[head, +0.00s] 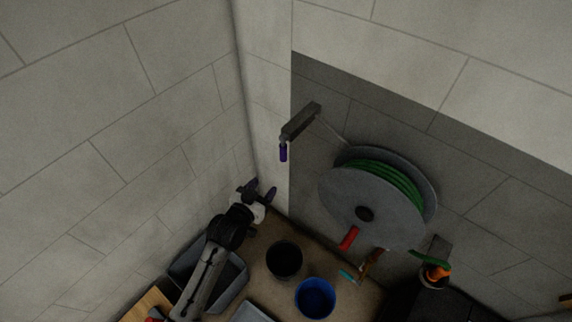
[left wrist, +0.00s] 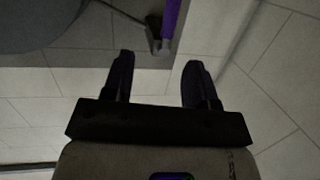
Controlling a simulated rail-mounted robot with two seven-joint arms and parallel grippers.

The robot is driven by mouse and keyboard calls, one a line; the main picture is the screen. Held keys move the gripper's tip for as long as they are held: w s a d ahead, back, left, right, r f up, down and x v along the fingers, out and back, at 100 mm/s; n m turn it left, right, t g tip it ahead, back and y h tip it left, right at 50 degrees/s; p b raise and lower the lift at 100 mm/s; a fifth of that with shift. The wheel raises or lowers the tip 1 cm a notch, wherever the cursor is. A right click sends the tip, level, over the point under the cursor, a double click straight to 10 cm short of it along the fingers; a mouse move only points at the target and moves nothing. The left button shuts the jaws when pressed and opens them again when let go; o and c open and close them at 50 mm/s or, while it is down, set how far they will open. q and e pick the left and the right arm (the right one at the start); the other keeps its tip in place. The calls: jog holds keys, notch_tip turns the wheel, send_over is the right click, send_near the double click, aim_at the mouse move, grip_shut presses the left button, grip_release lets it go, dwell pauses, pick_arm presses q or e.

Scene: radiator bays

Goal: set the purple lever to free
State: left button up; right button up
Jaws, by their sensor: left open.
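The purple lever (head: 283,152) hangs down from a grey bracket (head: 300,121) on the wall, left of a cable reel. It also shows in the left wrist view (left wrist: 171,18), at the top edge, running up out of the picture. My left gripper (head: 262,189) is open and empty, below and a little left of the lever in the head view. In the left wrist view its two dark fingers (left wrist: 158,62) are spread. The lever appears beyond their tips, in line with the gap and apart from both. My right gripper is in neither view.
The reel (head: 362,207) with green line and a red handle (head: 349,238) stands right of the lever. Below are a dark bucket (head: 284,261), a blue bucket (head: 315,299) and a grey tray (head: 232,287). A wall corner is close left of the lever.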

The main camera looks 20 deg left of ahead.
aim_at(281, 155)
pick_arm(q)
jog(key=w+b, duration=0.2)
jog(key=w, duration=0.3)
jog(key=w+f+t+b, duration=0.1)
jog(key=w+b, duration=0.1)
jog(key=w, duration=0.4)
jog(key=w+t+b, duration=0.1)
jog(key=w, duration=0.4)
jog(key=shift+w+d+f+n+b, duration=0.15)
jog(key=shift+w+f+n+b, duration=0.15)
jog(key=shift+b, duration=0.1)
jog(key=shift+w+d, duration=0.1)
jog(key=shift+w, duration=0.6)
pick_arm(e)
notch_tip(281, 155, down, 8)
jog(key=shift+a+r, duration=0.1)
pick_arm(q)
grip_shut()
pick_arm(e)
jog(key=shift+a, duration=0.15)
